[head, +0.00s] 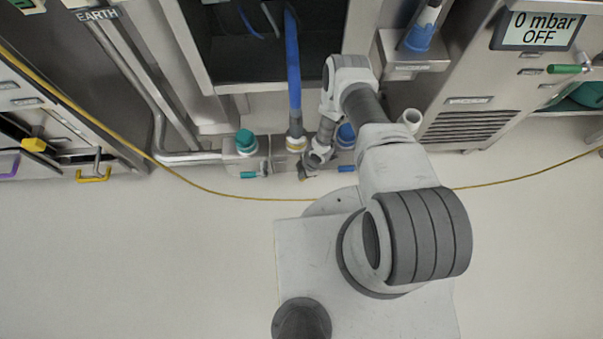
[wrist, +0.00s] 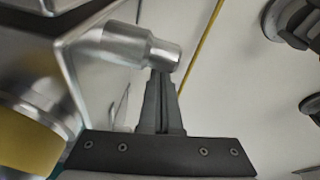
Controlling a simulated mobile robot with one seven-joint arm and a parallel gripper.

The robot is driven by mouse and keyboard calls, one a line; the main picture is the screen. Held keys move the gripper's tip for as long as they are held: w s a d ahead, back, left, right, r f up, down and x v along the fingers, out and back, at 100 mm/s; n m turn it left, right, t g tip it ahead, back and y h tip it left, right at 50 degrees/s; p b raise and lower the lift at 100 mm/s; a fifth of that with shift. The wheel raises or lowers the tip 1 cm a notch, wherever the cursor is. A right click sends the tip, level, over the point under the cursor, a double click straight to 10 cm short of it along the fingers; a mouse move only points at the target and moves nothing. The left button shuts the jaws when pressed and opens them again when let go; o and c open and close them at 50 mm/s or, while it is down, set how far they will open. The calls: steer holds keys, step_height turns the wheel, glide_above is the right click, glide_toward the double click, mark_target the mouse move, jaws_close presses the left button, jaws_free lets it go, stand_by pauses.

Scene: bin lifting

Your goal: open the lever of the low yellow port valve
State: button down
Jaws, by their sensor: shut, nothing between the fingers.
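The low yellow port (head: 296,144) sits at the base of the cabinet, with a blue hose (head: 293,75) running down into it. Its yellow body also shows at the lower left of the wrist view (wrist: 25,145), beside a metal block. A metal valve stem (wrist: 140,45) sticks out from that block. My gripper (head: 304,174) is low in front of the yellow port. In the wrist view my gripper (wrist: 160,85) is shut with nothing between the fingers, its tips at the stem's outer end; contact cannot be told. I cannot make out the yellow lever.
A green-capped port (head: 246,142) with a teal lever (head: 249,174) stands left. A blue port (head: 346,135) with a blue lever (head: 347,168) stands close on the right. A yellow cable (head: 210,191) lies on the floor. The front floor left of my base is clear.

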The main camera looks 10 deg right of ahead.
steer(key=shift+d+f+h, duration=0.2)
steer(key=shift+f+h, duration=0.25)
steer(key=shift+h, duration=0.65)
steer(key=shift+f+h, duration=0.2)
steer(key=shift+h, duration=0.2)
steer(key=shift+d+f+b, duration=0.35)
steer(key=shift+b, duration=0.25)
steer(key=shift+d+f, duration=0.1)
stand_by(0.8)
